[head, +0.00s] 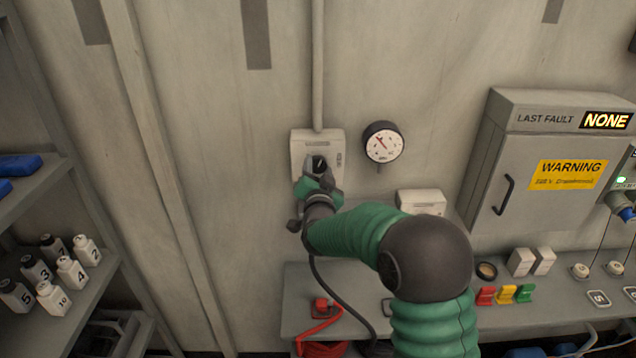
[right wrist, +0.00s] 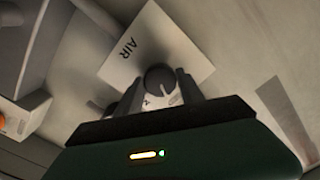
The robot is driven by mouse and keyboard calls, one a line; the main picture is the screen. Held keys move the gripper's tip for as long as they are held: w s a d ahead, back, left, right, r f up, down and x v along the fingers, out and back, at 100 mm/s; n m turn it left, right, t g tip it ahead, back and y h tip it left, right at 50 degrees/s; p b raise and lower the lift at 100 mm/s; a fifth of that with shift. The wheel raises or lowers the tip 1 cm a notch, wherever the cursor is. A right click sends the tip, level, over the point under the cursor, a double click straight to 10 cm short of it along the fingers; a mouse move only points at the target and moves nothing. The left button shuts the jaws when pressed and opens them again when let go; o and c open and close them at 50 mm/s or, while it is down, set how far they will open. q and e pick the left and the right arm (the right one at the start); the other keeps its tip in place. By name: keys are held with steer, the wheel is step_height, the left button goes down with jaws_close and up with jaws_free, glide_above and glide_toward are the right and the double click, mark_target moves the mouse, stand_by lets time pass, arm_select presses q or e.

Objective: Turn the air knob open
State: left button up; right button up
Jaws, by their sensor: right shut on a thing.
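The air knob (right wrist: 160,80) is a dark round knob with a pale mark, on a light plate (right wrist: 133,52) lettered AIR in the right wrist view. In the head view the wall box (head: 304,147) carries the dark knob (head: 319,164), partly covered by my gripper. My right gripper (head: 320,180) is at the knob; in the right wrist view its two dark fingers (right wrist: 158,92) stand on either side of the knob and are shut on it. My left gripper is not in view.
A round gauge (head: 382,144) hangs right of the box. A pipe (head: 318,65) runs up from it. A grey cabinet (head: 524,215) with a WARNING label is at right, above a bench (head: 440,322) with coloured blocks. A shelf (head: 95,262) with numbered bottles stands at left.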

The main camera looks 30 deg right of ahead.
steer(key=m+b, duration=0.3)
steer(key=b, duration=0.1)
steer(key=m+b, duration=0.3)
steer(key=b, duration=0.1)
steer(key=m+b, duration=0.4)
steer(key=b, duration=0.1)
steer(key=shift+f, duration=0.4)
steer(key=shift+r+m+b, duration=0.1)
steer(key=shift+m+b, duration=1.45)
steer(key=shift+m, duration=0.15)
steer(key=o, duration=1.1)
steer(key=shift+o, duration=1.4)
steer(key=shift+r, duration=0.1)
steer(key=shift+d, duration=0.1)
steer(key=b+v, duration=0.1)
steer(key=v, duration=1.5)
steer(key=shift+s+b, duration=0.3)
steer(key=shift+s, duration=0.05)
